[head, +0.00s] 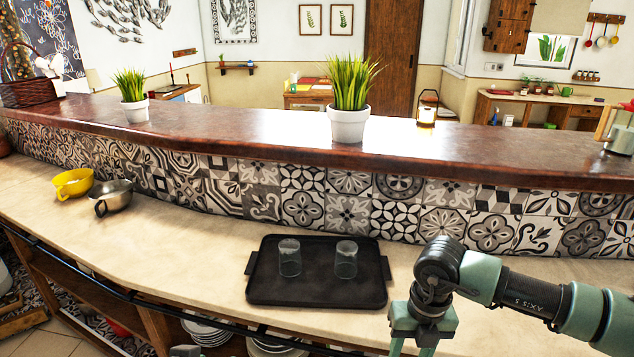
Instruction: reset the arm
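My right arm comes in from the right edge, and its green and dark gripper (412,340) points down in front of the counter edge. Its fingertips are cut off by the bottom of the picture, so I cannot tell whether it is open or shut. It is to the right of the black tray (318,292) and apart from the two glasses. My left gripper is not in view. A small grey part at the bottom edge, left of centre, is too cut off to identify.
The tray on the pale counter (180,240) holds a left glass (290,260) and a right glass (346,262). Plates (205,331) sit on the shelf below. A tiled ledge rises behind. The counter between cup and tray is clear.

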